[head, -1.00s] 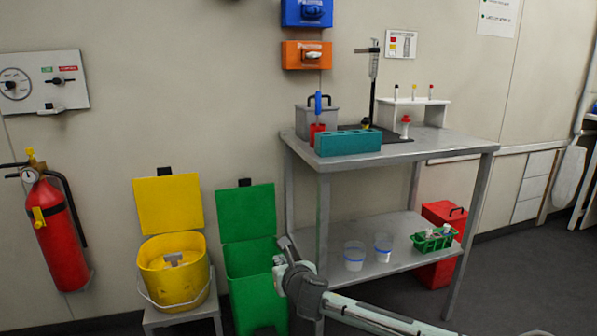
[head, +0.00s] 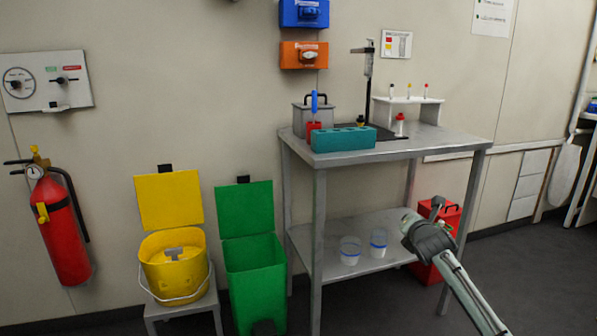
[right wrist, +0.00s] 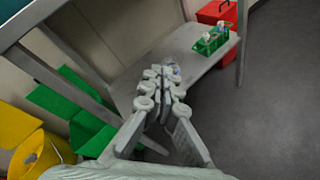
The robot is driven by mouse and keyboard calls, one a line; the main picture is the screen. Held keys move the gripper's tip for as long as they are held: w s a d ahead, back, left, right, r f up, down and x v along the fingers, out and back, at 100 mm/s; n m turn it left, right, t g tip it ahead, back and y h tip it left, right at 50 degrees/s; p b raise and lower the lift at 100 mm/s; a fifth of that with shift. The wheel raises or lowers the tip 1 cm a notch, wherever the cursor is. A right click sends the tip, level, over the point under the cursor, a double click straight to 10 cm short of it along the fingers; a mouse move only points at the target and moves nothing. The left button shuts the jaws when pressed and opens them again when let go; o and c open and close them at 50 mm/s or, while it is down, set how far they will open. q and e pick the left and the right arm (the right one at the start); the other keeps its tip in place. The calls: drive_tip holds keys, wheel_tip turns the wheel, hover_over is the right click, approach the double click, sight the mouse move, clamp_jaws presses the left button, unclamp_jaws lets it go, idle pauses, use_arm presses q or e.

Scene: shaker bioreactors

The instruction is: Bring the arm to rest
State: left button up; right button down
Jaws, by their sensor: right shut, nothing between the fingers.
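My right arm comes in from the lower right in the head view. Its gripper (head: 412,222) is in front of the right end of the table's lower shelf, in the air. In the right wrist view the two fingers of the right gripper (right wrist: 163,74) meet at their tips, with nothing held. They point toward the lower shelf (right wrist: 205,72). My left gripper is in neither view.
A metal table (head: 440,143) carries a teal rack (head: 345,139). Two clear cups (head: 350,250) stand on its lower shelf. A green basket (right wrist: 213,40) and red box (right wrist: 213,12) are close by. Green (head: 255,275) and yellow (head: 172,265) bins stand left. Floor at right is clear.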

drive_tip(key=s+d+f+m+g+h, duration=0.1)
drive_tip(key=d+m, duration=0.1)
drive_tip(key=d, duration=0.4)
drive_tip(key=s+d+f+m+h, duration=0.1)
drive_tip(key=s+d+m, duration=0.1)
drive_tip(key=d, duration=0.4)
drive_tip(key=s+f+m+g, duration=0.4)
drive_tip(key=f+m, duration=0.2)
drive_tip(key=m, duration=1.5)
drive_tip(key=s+a+f+g+y, duration=0.15)
drive_tip(key=s+a+f, duration=0.25)
drive_tip(key=s+f, duration=0.55)
drive_tip(key=s+a+f+g+y, duration=0.15)
drive_tip(key=s+a+f, duration=0.25)
drive_tip(key=s+f, duration=0.55)
drive_tip(key=s+a+f+g, duration=0.1)
drive_tip(key=s+a+f, duration=0.1)
drive_tip(key=s, duration=0.6)
drive_tip(key=s+a+f+g, duration=0.1)
drive_tip(key=s+a+f, duration=0.1)
drive_tip(key=s+f, duration=0.3)
drive_tip(key=s+a+f+g, duration=0.1)
drive_tip(key=s+f, duration=0.3)
drive_tip(key=s, duration=0.7)
drive_tip(key=shift+s+a+f, duration=0.25)
drive_tip(key=shift+s+a, duration=0.1)
drive_tip(key=shift+a, duration=0.4)
